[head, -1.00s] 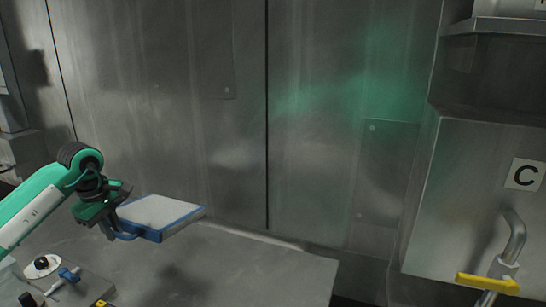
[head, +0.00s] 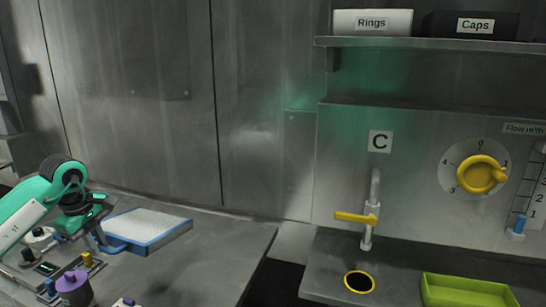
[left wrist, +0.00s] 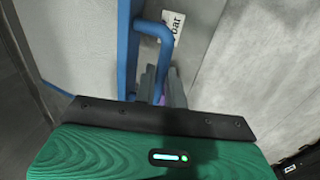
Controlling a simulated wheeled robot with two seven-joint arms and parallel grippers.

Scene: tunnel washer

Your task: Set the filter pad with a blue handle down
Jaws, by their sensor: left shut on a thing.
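The filter pad (head: 148,224) is a flat white slab with a blue frame and a blue handle (head: 113,248). It lies roughly level over the grey worktop (head: 205,262) at the left of the head view; I cannot tell whether it touches. My left gripper (head: 98,243) is shut on the handle at the pad's left side. In the left wrist view the handle (left wrist: 155,30) runs down between the fingers (left wrist: 160,84), and the white pad face (left wrist: 75,40) fills the left. A label with "bar" shows beyond the handle. My right gripper is out of view.
Small fittings, including a purple-topped one (head: 73,285), stand at the worktop's front left. A steel wall (head: 160,140) rises behind. To the right, past a dark gap, are tap C (head: 368,218), a yellow-rimmed hole (head: 359,282) and a green tray (head: 468,292). The worktop right of the pad is bare.

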